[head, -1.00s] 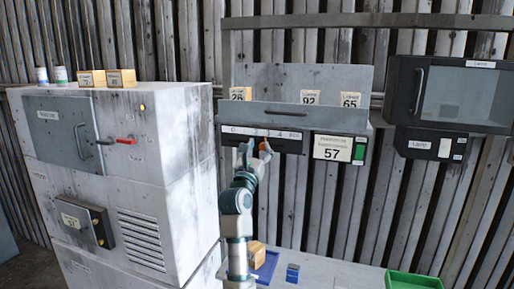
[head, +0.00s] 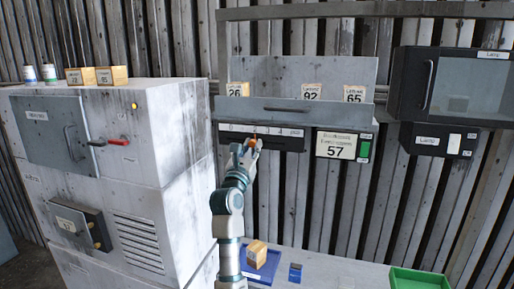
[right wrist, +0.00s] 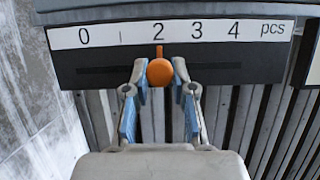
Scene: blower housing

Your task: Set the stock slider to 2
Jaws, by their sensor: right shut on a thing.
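The stock slider is a dark bar with a white scale strip (right wrist: 268,30) marked 0 to 4 pcs; it also shows in the head view (head: 294,132) below the grey shelf tray. Its orange round knob (right wrist: 160,72) has a thin pointer that stands directly under the 2. My right gripper (right wrist: 160,76) is shut on the knob, one fingertip at each side; it also shows in the head view (head: 245,148), reaching up from below. My left gripper is not in view.
A grey cabinet (head: 180,140) with a red lever (head: 118,142) stands left. Below are a table with a blue tray (head: 262,268), a wooden block (head: 257,252) and a green bin (head: 420,281). A dark lamp box (head: 468,85) hangs right.

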